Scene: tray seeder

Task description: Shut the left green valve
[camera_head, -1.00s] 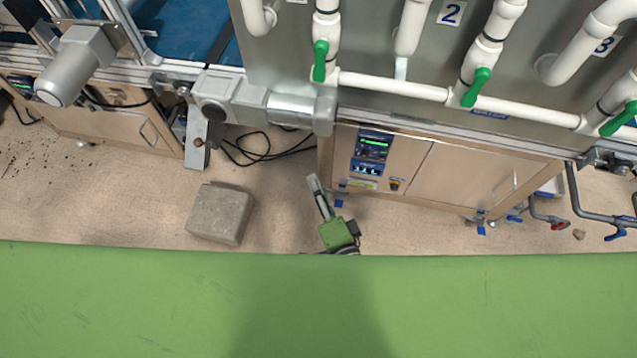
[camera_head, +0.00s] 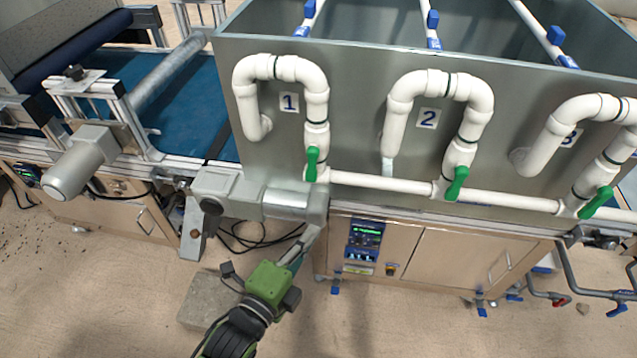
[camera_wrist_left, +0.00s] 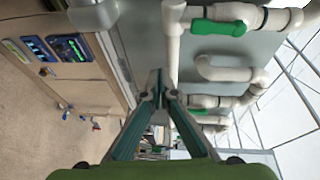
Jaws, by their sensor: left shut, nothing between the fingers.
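The left green valve (camera_head: 311,163) is on the white pipe under number 1 on the grey tank. Its handle lies roughly along the upright pipe. In the left wrist view this green handle (camera_wrist_left: 218,27) shows at the top, right of the fingers. My left gripper (camera_head: 308,238) is below the valve and apart from it, by the motor's end. Its fingers meet at the tips with nothing between them, as the left wrist view also shows (camera_wrist_left: 160,92). My right gripper is not in view.
Two more green valves, the middle one (camera_head: 456,183) and the right one (camera_head: 595,202), hang along the same white pipe (camera_head: 385,183). A grey motor (camera_head: 260,197) juts out just above my left fingers. A cabinet (camera_head: 450,262) stands below. A grey block (camera_head: 205,298) lies on the floor.

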